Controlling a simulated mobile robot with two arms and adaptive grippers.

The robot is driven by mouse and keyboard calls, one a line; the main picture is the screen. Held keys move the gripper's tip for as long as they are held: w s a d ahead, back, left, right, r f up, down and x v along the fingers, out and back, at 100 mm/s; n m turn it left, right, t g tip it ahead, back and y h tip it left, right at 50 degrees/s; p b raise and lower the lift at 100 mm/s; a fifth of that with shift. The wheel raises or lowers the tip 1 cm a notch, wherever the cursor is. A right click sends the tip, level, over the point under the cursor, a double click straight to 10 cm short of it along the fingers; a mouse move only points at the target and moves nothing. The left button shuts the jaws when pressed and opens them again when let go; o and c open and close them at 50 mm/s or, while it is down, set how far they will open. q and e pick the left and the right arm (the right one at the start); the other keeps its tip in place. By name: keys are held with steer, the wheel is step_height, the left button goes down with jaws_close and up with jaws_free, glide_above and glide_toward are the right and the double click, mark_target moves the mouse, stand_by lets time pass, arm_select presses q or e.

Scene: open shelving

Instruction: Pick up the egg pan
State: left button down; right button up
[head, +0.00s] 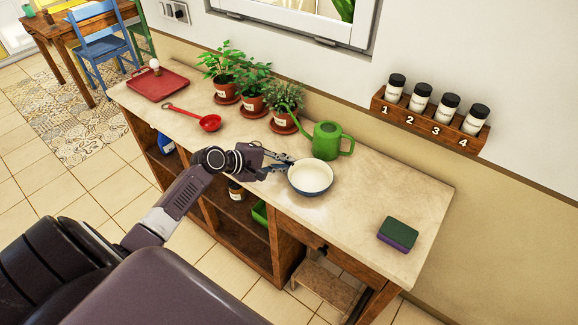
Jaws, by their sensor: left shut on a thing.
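The egg pan (311,177) is a small round pan, cream inside and dark blue outside. My left gripper (290,163) reaches in from the left and is shut at the pan's left side. The fingers hide the part they hold, and no handle shows clearly. I cannot tell whether the pan rests on the counter or is slightly raised. My right gripper is not in view.
A green watering can (326,141) stands just behind the pan. Several potted plants (252,87), a red ladle (209,122) and a red tray (158,84) are further left. A sponge (397,234) lies right. The counter (355,220) between pan and sponge is clear.

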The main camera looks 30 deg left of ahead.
arm_select(q)
step_height(320, 180, up, 20)
steer(key=b, duration=0.1)
steer(key=shift+f, duration=0.2)
stand_by(0.5)
